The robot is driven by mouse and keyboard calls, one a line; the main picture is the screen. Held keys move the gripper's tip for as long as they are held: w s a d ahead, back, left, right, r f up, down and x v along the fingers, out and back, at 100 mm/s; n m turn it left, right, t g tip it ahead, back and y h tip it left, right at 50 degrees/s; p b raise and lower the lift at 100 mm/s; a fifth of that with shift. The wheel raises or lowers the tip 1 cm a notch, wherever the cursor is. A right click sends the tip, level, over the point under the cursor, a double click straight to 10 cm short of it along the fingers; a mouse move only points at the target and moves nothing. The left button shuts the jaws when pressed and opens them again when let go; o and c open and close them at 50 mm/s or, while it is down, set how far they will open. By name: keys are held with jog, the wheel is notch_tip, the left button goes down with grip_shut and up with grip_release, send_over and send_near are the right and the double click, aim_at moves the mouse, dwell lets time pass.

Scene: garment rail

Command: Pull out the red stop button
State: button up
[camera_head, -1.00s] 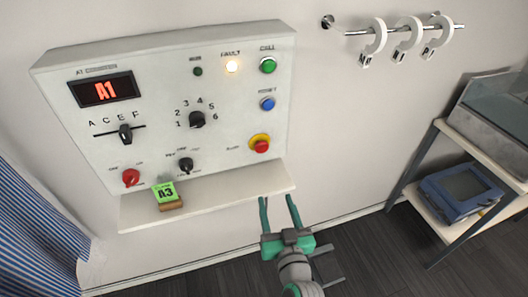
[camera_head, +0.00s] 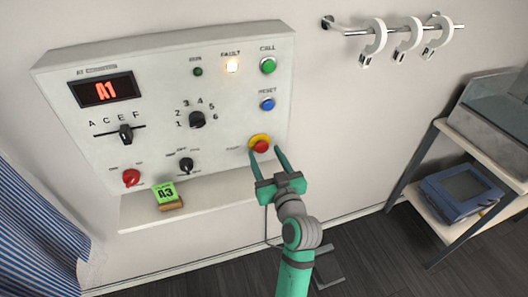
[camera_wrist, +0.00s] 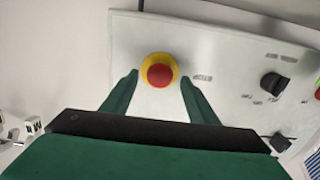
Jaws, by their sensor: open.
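The red stop button (camera_head: 261,146) sits on a yellow ring at the lower right of the white control panel (camera_head: 150,90). In the wrist view the red button (camera_wrist: 160,75) shows between and just beyond my fingertips. My gripper (camera_head: 266,150) is open, with its two green fingers to either side of the button in the head view. The fingers also show in the wrist view (camera_wrist: 158,84), apart from the button. I cannot tell how deep the fingertips are relative to the button.
A white shelf (camera_head: 225,192) below the panel holds a green A3 card (camera_head: 165,193) on a wooden block. Several knobs, a lit fault lamp (camera_head: 232,66), a green call button (camera_head: 268,65) and a blue reset button (camera_head: 267,104) are on the panel. A rail with rings (camera_head: 400,31) is right.

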jog(key=shift+x, duration=1.15)
grip_shut()
jog(key=shift+v, duration=0.9)
grip_release()
jog(key=v, duration=1.1)
